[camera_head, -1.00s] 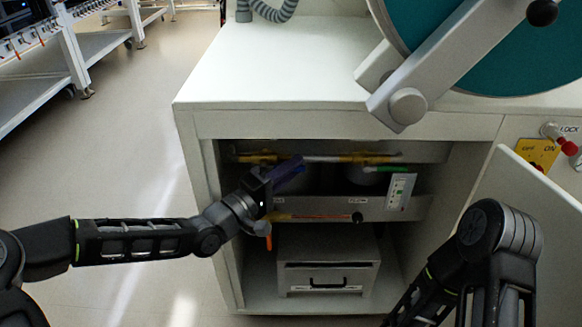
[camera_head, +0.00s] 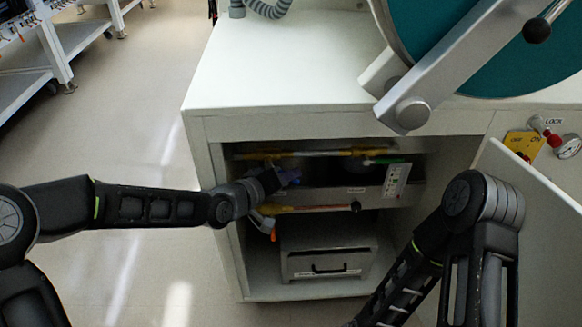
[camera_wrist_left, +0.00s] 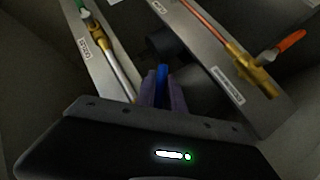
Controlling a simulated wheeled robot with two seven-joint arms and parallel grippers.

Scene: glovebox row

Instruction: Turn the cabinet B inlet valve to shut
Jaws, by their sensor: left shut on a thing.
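My left gripper (camera_head: 288,178) reaches into the open bay under the counter. In the left wrist view its two purple-tinted fingers (camera_wrist_left: 163,90) are shut on a narrow blue handle (camera_wrist_left: 162,78). The fingers hide part of that handle, and its pipe cannot be made out. An orange lever (camera_wrist_left: 290,41) on a brass valve (camera_wrist_left: 248,72) is apart from the fingers at the right; a green handle (camera_wrist_left: 82,6) is at the upper left. The labels are too small to read, so I cannot tell which valve is the cabinet B inlet. My right gripper is out of view.
A grey drawer box (camera_head: 325,262) stands low in the bay. A white switch panel (camera_head: 396,181) is at the bay's right. The open door (camera_head: 525,205) and my right arm take up the right side. A teal round hatch (camera_head: 480,45) is above the counter (camera_head: 285,75).

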